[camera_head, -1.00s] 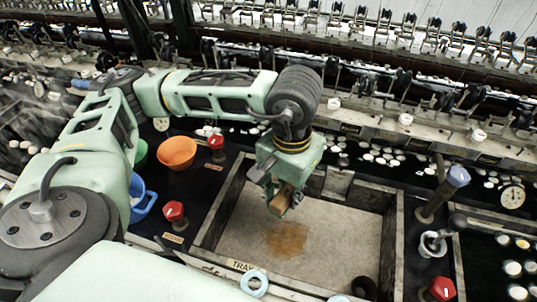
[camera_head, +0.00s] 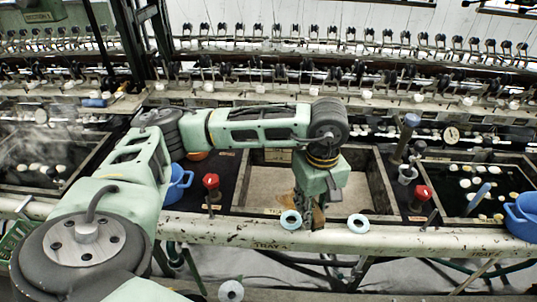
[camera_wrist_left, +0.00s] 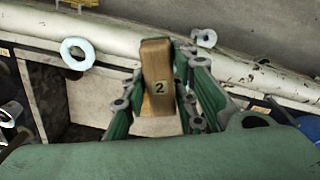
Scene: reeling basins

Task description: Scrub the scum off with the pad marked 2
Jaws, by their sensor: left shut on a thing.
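My left gripper (camera_head: 314,208) is shut on the pad marked 2, a brown wooden block (camera_wrist_left: 158,72) with a dark 2 on its face, seen between the green fingers in the left wrist view. In the head view the gripper points down at the front side of the tray (camera_head: 262,192), a grey-floored basin with dark walls, labelled TRAY A on the front rail. The arm and gripper cover part of the tray floor. I cannot make out the brown scum on the visible floor now. My right gripper is not in view.
Pale blue rings (camera_head: 291,220) show by the front rail (camera_head: 180,226). Red knobs (camera_head: 211,182) flank the tray. A dark-water basin (camera_head: 480,185) lies right. Reeling machinery runs along the back.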

